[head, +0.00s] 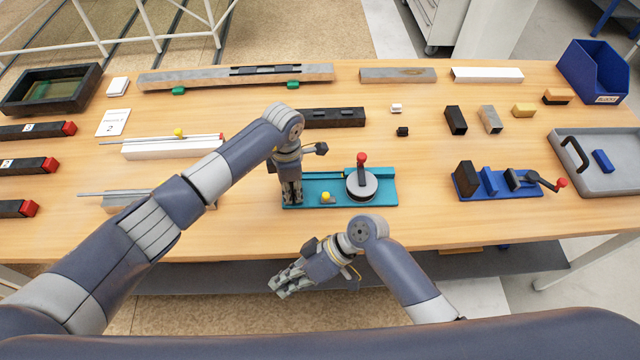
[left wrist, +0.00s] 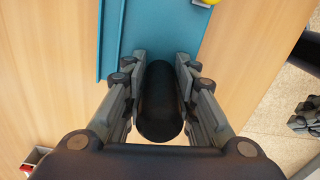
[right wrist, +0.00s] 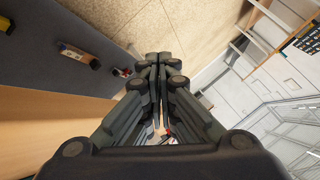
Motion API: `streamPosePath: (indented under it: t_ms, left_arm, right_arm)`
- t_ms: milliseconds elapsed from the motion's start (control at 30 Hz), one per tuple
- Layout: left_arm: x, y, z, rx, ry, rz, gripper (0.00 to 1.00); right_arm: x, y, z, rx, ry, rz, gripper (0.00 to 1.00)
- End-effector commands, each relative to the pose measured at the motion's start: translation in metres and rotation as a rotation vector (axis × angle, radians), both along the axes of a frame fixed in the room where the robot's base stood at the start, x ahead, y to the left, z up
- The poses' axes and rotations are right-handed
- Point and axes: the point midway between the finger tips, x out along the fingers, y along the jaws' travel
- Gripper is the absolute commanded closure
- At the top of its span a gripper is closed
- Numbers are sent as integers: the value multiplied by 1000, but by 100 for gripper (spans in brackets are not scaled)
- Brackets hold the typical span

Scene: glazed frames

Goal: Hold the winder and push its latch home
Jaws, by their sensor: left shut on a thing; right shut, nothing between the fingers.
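The winder has a teal base (head: 376,199) on the table, with a round grey drum (head: 362,186) and a red-knobbed crank (head: 361,160) at its right. A small yellow knob (head: 326,197), which looks like the latch, sits at the base's front middle. My left gripper (head: 291,203) points down at the base's left end. My right gripper (head: 279,288) is shut and empty, before the table's front edge, left of and nearer than the knob.
A blue-based clamp (head: 490,190) stands to the right, beside a grey tray (head: 622,181). A black block (head: 334,118) lies behind the winder. White rails (head: 165,148) lie left, under and beside my left arm. Bare wood lies between the winder and the blue clamp.

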Motion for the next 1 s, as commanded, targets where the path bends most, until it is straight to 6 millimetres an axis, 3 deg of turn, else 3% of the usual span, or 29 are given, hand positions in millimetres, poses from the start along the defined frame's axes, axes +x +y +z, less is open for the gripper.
streamPosePath:
  t_ms: [33, 200, 300, 400, 600, 1000]
  left_arm:
    - [-4, 1, -5, 3, 9, 0, 100]
    - [-4, 1, -5, 4, 11, 0, 100]
    - [-3, 1, -5, 4, 10, 0, 100]
    - [-3, 1, -5, 3, 8, 0, 100]
    - [-3, 1, -4, 2, 7, 0, 100]
    - [-3, 0, -4, 0, 7, -1, 100]
  right_arm:
    - [20, -10, 25, 13, -78, 27, 100]
    - [108, -75, 68, -63, -321, -71, 100]
    - [145, -108, 93, -109, -437, -125, 100]
    - [168, -132, 113, -141, -514, -163, 100]
    - [184, -150, 128, -167, -571, -190, 100]
    - [186, -145, 123, -165, -568, -193, 100]
